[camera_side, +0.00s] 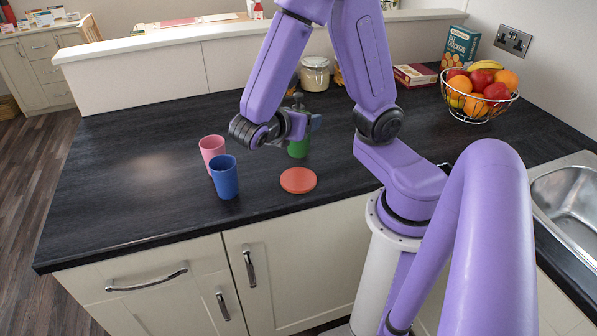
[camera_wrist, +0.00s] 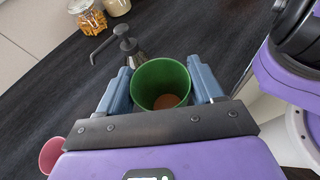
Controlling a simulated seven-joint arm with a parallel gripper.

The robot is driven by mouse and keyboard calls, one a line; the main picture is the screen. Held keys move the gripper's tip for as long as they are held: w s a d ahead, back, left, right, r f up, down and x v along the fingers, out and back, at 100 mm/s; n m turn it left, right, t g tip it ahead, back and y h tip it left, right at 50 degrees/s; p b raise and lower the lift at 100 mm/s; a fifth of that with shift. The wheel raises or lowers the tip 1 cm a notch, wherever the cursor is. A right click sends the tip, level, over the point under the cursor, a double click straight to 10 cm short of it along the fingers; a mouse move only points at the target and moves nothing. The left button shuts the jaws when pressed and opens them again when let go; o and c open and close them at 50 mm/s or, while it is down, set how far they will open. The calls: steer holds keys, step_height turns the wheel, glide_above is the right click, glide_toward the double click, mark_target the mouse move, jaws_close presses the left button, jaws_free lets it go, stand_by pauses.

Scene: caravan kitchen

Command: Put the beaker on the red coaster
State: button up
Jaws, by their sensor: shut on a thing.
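A green beaker (camera_wrist: 161,84) stands between the two blue-grey fingers of my gripper (camera_wrist: 160,85) in the wrist view, which is shut on it. In the side view the green beaker (camera_side: 298,148) is partly hidden by my gripper and wrist, so I cannot tell whether it touches the counter. The red coaster (camera_side: 298,180) lies flat and bare on the counter, nearer the front edge than the beaker. A blue beaker (camera_side: 224,177) and a pink beaker (camera_side: 211,149) stand to the left of the coaster.
A dark soap-pump bottle (camera_wrist: 127,47) is just beyond the green beaker. Jars (camera_side: 315,74) stand at the back. A wire fruit bowl (camera_side: 478,112) and the sink (camera_side: 570,200) are at the right. The counter's left part (camera_side: 130,200) is clear.

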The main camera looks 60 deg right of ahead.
mark_target(294, 150)
steer(key=shift+f, duration=3.9)
steer(key=shift+f, duration=0.1)
steer(key=o, duration=1)
steer(key=v, duration=1.2)
steer(key=shift+s+a+r+m+y, duration=0.1)
steer(key=shift+s+r+m+y, duration=0.15)
steer(key=shift+s+m+y, duration=1.2)
steer(key=shift+s+a+r+m+y, duration=0.1)
steer(key=shift+s+r+m+y, duration=0.25)
steer(key=shift+s+y, duration=2.25)
steer(key=shift+s+a+r+m+y, duration=0.15)
steer(key=shift+s+m+y, duration=0.85)
steer(key=shift+y, duration=1.85)
